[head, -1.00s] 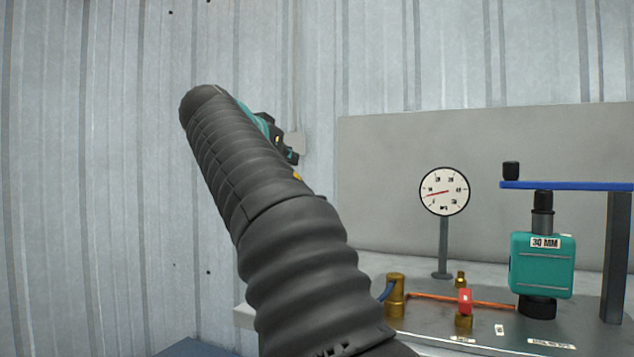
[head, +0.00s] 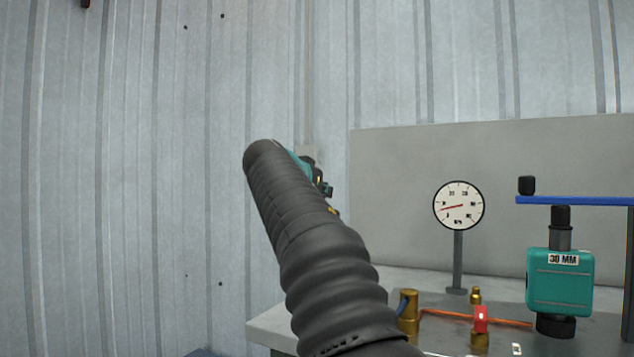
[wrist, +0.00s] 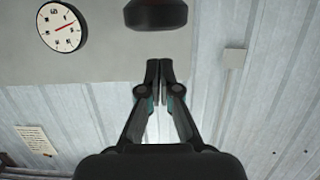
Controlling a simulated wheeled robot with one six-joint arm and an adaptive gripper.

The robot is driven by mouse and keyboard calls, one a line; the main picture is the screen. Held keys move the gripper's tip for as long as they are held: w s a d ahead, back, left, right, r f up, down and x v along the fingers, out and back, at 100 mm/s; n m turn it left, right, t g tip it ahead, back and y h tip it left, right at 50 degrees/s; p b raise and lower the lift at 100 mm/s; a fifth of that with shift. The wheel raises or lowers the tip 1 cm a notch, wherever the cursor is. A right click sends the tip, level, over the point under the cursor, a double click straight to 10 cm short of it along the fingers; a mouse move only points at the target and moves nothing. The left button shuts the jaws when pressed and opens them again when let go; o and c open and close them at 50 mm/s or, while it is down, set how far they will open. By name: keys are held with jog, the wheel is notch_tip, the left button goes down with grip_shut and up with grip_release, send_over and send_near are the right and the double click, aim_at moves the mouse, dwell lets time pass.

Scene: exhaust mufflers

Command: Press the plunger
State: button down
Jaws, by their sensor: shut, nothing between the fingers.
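My gripper (wrist: 159,72) is shut and empty in the wrist view, its two fingertips together. A dark rounded end (wrist: 155,14) shows just beyond the fingertips at the top of that view, apart from them; I cannot tell which part it is. In the head view, a teal block (head: 560,283) labelled 30 MM has a black-topped stem (head: 560,218) under a blue bar (head: 575,201). A black knob (head: 526,185) sits on the bar's left end. No part is labelled as a plunger. My arm hides most of the gripper in the head view, left of the rig.
A round gauge (head: 458,206) stands on a post at the back of the bench (head: 270,328); it also shows in the wrist view (wrist: 62,28). Brass fittings (head: 408,312), a red valve handle (head: 480,319) and an orange pipe (head: 510,321) lie in front. A grey panel (head: 400,160) stands behind.

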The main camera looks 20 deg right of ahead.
jog(key=shift+a+f, duration=0.1)
jog(key=shift+f, duration=1.2)
notch_tip(320, 180, down, 6)
jog(key=b, duration=0.6)
jog(key=shift+r, duration=0.15)
notch_tip(320, 180, up, 5)
jog(key=p, duration=0.4)
jog(key=shift+s, duration=0.1)
jog(key=b+v, duration=0.1)
jog(key=v, duration=0.9)
jog(key=shift+f+b, duration=0.25)
jog(key=shift+b, duration=0.15)
